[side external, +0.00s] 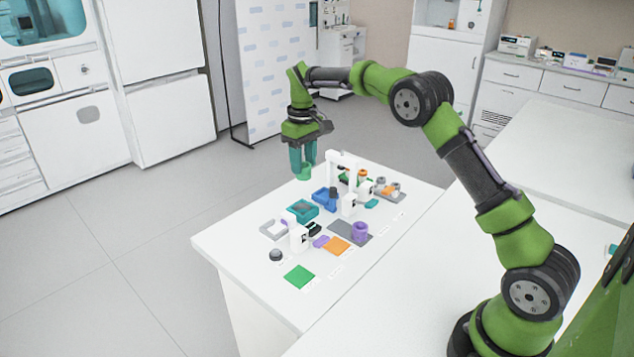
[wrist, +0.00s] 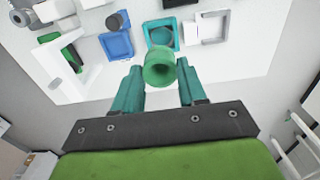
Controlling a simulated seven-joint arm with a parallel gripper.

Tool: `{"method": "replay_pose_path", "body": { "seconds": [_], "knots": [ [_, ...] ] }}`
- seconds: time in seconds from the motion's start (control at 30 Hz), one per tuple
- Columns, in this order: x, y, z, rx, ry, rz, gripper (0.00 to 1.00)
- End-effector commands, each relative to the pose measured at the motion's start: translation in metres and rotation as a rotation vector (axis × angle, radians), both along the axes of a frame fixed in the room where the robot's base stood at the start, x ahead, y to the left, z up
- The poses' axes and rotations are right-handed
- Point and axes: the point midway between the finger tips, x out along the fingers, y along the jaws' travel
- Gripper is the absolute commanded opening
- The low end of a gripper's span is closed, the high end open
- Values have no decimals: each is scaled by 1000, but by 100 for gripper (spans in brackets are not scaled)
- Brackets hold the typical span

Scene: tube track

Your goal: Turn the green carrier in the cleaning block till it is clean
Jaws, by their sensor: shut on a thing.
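The green carrier (side external: 304,173) is a short hollow cylinder with a flared rim. It is between the teal fingertips of my gripper (side external: 303,162), which is shut on it. The wrist view also shows the carrier (wrist: 159,72) between the fingertips (wrist: 158,84), its round opening facing the camera. In the side view it hangs near the table's far edge, apart from the blocks. A blue block (wrist: 117,44) and a teal square tray with a round recess (wrist: 161,34) lie close by. I cannot tell which fixture is the cleaning block.
A white arch (side external: 343,160) stands near the carrier. A grey-white open frame (side external: 273,230), a purple cylinder (side external: 360,231), an orange mat (side external: 337,246) and a green mat (side external: 299,276) are on the white table. The table's far left corner (side external: 225,235) is clear.

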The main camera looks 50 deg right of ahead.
Motion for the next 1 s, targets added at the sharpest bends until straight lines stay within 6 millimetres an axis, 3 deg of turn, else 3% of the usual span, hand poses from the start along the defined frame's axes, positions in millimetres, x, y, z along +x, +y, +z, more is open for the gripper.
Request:
{"method": "replay_pose_path", "body": {
  "seconds": [0.07,0.3,1.0],
  "knots": [
    [7,4,-2,0,-1,1,22],
    [5,2,-42,1,3,0,22],
    [5,3,-101,1,0,0,22]
  ]
}}
